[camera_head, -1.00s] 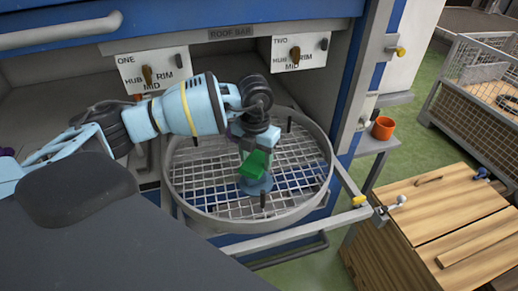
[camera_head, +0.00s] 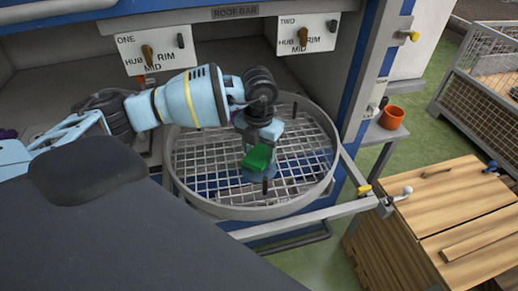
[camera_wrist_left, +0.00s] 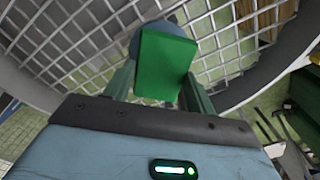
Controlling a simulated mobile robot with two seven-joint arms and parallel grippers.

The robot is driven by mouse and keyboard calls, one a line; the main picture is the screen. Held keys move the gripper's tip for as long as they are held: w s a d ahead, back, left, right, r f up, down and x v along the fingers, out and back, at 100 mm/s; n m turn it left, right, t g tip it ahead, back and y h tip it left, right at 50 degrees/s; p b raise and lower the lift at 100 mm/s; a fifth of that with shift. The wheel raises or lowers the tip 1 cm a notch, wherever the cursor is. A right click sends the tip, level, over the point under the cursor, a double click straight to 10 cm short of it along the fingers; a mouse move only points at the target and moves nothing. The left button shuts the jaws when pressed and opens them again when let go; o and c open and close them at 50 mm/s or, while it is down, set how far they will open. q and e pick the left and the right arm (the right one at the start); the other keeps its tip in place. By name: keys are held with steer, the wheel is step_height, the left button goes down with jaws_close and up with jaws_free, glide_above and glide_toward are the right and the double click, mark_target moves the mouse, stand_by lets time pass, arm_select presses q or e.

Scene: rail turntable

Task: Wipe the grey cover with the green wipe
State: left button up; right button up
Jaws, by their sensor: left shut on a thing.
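The green wipe (camera_head: 257,157) is a small green block, held in my left gripper (camera_head: 257,148) above the round mesh turntable (camera_head: 205,162). In the left wrist view the green wipe (camera_wrist_left: 163,65) sits between the fingers of my left gripper (camera_wrist_left: 160,85). A round grey-blue cover (camera_head: 262,175) lies on the mesh right under the wipe and is partly hidden by it. Its edge shows behind the wipe in the left wrist view (camera_wrist_left: 150,30). I cannot tell whether wipe and cover touch. My right gripper is not in view.
Dark upright pins (camera_head: 265,186) stand on the turntable, inside its raised rim. Two dial plates, ONE (camera_head: 157,50) and TWO (camera_head: 303,33), are behind it. An orange pot (camera_head: 392,117) stands on a side shelf. A wooden crate (camera_head: 450,215) is at the right.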

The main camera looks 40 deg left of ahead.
arm_select(q)
steer(key=shift+f, duration=0.4)
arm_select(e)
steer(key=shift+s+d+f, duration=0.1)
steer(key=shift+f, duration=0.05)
arm_select(q)
steer(key=shift+f, duration=0.2)
steer(key=shift+w+d, duration=0.1)
steer(key=shift+w, duration=0.05)
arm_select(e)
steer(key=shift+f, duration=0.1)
arm_select(q)
steer(key=shift+w+d+b, duration=0.3)
steer(key=shift+w+d, duration=0.4)
steer(key=shift+w, duration=0.15)
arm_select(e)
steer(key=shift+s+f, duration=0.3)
arm_select(q)
steer(key=shift+s, duration=0.1)
